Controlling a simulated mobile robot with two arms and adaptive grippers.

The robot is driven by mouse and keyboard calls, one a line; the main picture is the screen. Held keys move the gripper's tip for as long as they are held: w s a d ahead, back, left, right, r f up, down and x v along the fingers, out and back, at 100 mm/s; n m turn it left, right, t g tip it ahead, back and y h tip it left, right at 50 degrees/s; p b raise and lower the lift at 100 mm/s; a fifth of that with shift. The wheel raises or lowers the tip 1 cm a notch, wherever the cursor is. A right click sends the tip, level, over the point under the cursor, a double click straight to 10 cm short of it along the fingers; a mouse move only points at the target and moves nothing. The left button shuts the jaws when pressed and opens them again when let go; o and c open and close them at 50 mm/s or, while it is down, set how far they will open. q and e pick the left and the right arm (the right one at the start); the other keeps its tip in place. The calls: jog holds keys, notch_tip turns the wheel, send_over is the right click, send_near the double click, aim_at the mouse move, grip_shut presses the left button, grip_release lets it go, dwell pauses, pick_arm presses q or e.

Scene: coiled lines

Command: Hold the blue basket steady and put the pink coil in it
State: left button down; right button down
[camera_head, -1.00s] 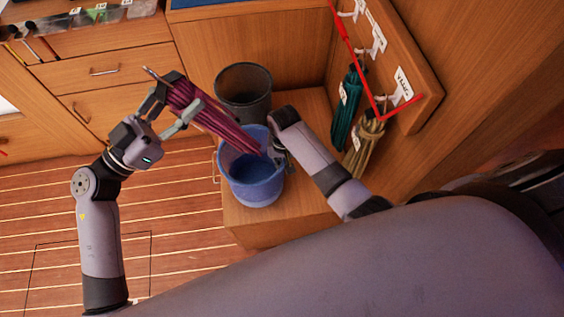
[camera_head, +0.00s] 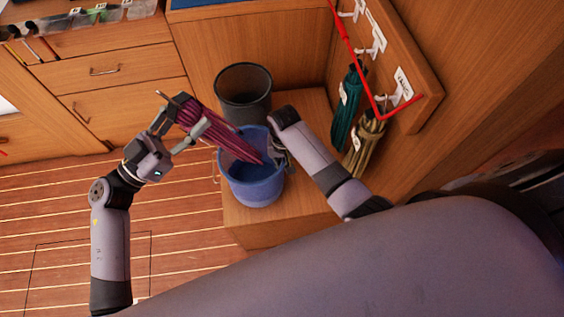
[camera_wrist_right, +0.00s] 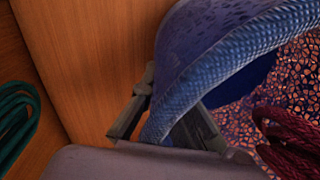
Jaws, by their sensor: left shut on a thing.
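The pink coil (camera_head: 222,135) hangs slanted from my left gripper (camera_head: 193,118), which is shut on its upper part. The coil's lower end reaches over the rim and into the mouth of the blue basket (camera_head: 254,190). The basket stands upright on the wooden ledge. My right gripper (camera_head: 279,152) is at the basket's right rim, partly hidden by its own arm. In the right wrist view its fingers (camera_wrist_right: 168,118) sit on both sides of the basket wall (camera_wrist_right: 205,70), shut on it. The pink coil (camera_wrist_right: 290,145) also shows there at the right edge.
A dark bin (camera_head: 243,95) stands right behind the basket. A teal coil (camera_head: 347,108) and a tan coil (camera_head: 364,143) hang from hooks on the wooden board (camera_head: 415,75) at the right. Drawers (camera_head: 105,72) stand at the back left. The plank floor at left is clear.

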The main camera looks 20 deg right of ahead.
pick_arm(q)
jog(key=shift+r, duration=0.1)
jog(key=c, duration=0.7)
grip_release()
jog(key=v, duration=1.2)
pick_arm(e)
jog(key=c, duration=1.7)
grip_release()
jog(key=shift+r, duration=0.1)
